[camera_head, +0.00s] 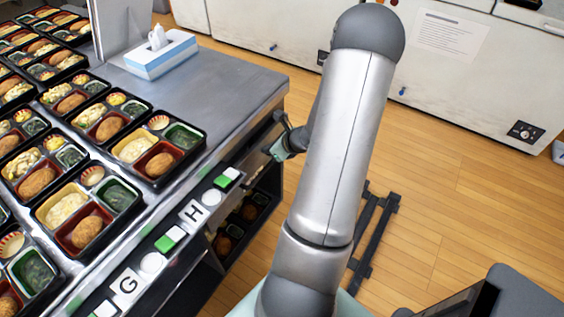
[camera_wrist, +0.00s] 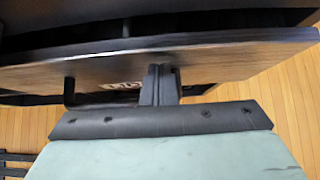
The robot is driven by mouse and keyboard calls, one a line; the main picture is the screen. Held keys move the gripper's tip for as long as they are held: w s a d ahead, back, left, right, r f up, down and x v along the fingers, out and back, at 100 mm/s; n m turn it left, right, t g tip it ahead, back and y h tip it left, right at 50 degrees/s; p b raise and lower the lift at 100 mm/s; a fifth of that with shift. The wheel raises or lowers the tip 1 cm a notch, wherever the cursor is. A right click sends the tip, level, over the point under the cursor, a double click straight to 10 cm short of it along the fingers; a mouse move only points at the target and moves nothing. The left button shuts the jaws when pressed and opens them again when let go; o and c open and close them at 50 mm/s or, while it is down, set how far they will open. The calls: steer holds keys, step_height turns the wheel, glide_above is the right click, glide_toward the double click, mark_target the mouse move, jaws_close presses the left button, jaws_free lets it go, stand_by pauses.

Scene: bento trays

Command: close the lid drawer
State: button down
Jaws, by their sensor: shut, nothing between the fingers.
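The lid drawer's front (camera_wrist: 215,52) spans the top of the wrist view as a dark, grained panel with a dark bar handle (camera_wrist: 68,92) at the left. In the head view, the drawer front (camera_head: 250,148) shows under the counter edge, partly hidden by my arm. My gripper (camera_wrist: 160,76) is shut and empty, with its fingers at the panel's lower edge in the wrist view; I cannot tell whether they touch it. In the head view, my gripper (camera_head: 281,134) is beside the drawer at the counter's right side, partly behind my arm. How far the drawer stands open is unclear.
The steel counter (camera_head: 225,85) holds several filled bento trays (camera_head: 160,150) and a tissue box (camera_head: 160,55). Letter labels, including H (camera_head: 194,213), line its front edge. A shelf below holds more trays. Wooden floor (camera_head: 450,200) is open at the right, before white cabinets (camera_head: 455,80).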

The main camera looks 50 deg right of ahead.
mark_target(261, 144)
steer(key=w, duration=0.3)
steer(key=shift+w+a+b, duration=0.1)
steer(key=shift+a+b, duration=0.2)
steer(key=shift+w+a+r, duration=0.1)
steer(key=shift+w, duration=0.25)
steer(key=shift+w+r, duration=0.1)
steer(key=shift+s, duration=0.3)
steer(key=s+d+r, duration=0.2)
steer(key=s+r, duration=0.4)
steer(key=s, duration=0.5)
steer(key=shift+s+d+r+p, duration=0.15)
steer(key=shift+d+r+p, duration=0.05)
steer(key=shift+p, duration=0.2)
